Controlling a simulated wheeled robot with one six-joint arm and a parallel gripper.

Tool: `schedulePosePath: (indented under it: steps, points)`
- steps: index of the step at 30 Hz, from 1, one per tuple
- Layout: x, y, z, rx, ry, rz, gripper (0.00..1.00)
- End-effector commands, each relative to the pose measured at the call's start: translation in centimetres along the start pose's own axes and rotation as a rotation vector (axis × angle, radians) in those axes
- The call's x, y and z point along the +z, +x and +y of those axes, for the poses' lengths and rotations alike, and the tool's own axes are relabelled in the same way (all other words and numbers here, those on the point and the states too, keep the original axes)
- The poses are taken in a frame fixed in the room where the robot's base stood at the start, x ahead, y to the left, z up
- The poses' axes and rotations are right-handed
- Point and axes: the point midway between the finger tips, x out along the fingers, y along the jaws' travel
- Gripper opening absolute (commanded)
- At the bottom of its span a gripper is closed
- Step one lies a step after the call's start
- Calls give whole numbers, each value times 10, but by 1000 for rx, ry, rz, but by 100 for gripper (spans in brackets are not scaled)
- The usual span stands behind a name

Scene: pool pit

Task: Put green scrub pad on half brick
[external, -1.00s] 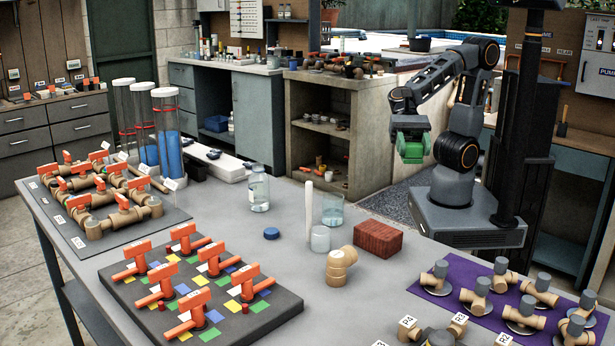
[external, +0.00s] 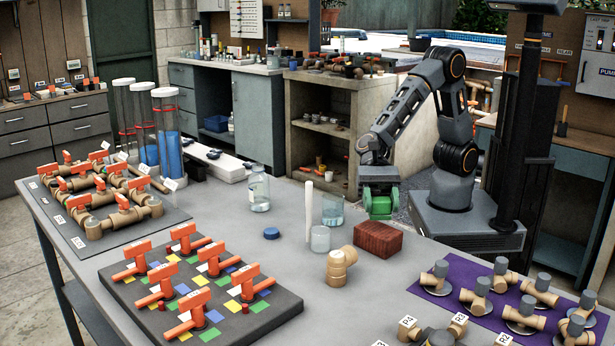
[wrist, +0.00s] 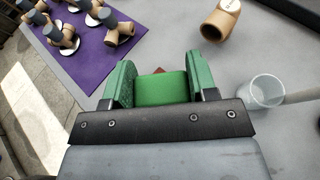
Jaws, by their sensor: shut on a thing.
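The green scrub pad (external: 380,206) is held in my gripper (external: 380,196), which points down. In the wrist view the pad (wrist: 160,88) fills the space between the green-faced fingers. The half brick (external: 378,239) is a rough red block lying on the grey table near its far edge. In the external view the pad appears just above and behind the brick, with a small gap. In the wrist view only a small red bit of the brick (wrist: 158,70) shows beyond the pad; the rest is hidden.
A clear cup (external: 320,238) and tan pipe elbow (external: 338,265) stand left of the brick. A glass beaker (external: 333,209) and white rod (external: 309,210) are behind the cup. A purple mat (external: 462,275) with several fittings lies to the right.

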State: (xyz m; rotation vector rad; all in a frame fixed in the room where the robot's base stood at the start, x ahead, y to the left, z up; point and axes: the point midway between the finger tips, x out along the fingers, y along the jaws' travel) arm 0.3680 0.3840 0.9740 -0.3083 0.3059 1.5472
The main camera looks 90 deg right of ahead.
Motion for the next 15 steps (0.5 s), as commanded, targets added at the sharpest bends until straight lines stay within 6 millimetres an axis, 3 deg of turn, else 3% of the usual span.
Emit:
schedulePosePath:
  steps: [6,15]
  points:
    - [-25,10,1,1,2,1,30]
    - [-27,10,1,0,0,0,30]
